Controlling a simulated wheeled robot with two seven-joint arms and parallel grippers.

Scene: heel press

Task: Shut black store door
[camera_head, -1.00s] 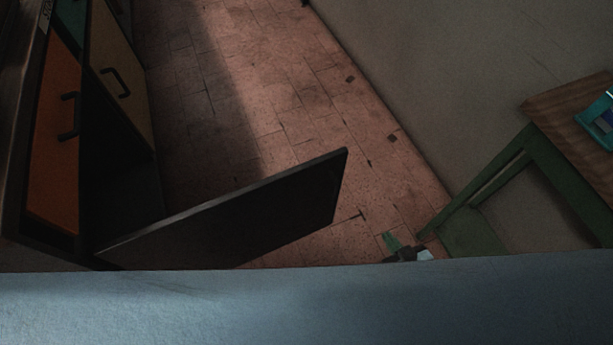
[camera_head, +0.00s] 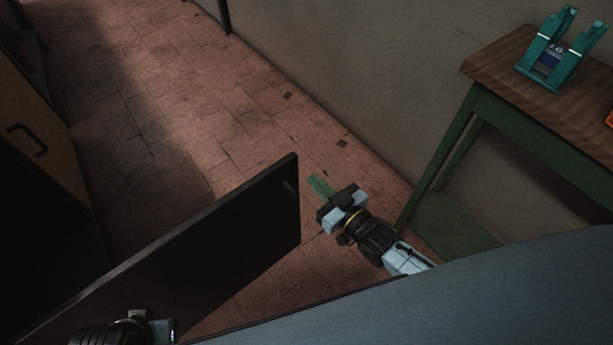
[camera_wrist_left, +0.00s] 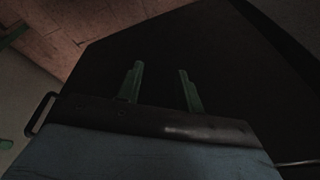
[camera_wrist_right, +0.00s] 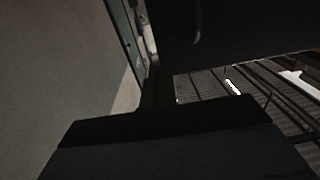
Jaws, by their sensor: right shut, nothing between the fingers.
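The black store door (camera_head: 215,240) stands open in the head view, jutting from the cabinet at left towards the middle. A small dark handle (camera_head: 290,187) shows near its free edge. My right gripper (camera_head: 320,186) is shut and empty, its green fingertips just right of the door's free edge with a small gap in the picture. The right wrist view is dark; a dark panel with a handle (camera_wrist_right: 197,28) fills its upper right. My left gripper (camera_wrist_left: 160,88) is open and empty before a large dark surface in the left wrist view. Its fingers are hidden in the head view.
The cabinet at left has a tan front (camera_head: 38,140) with a dark handle. A green-legged table (camera_head: 500,75) with a wooden top stands at right, bearing a teal holder (camera_head: 545,75). Tiled floor (camera_head: 190,100) between cabinet and wall is clear.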

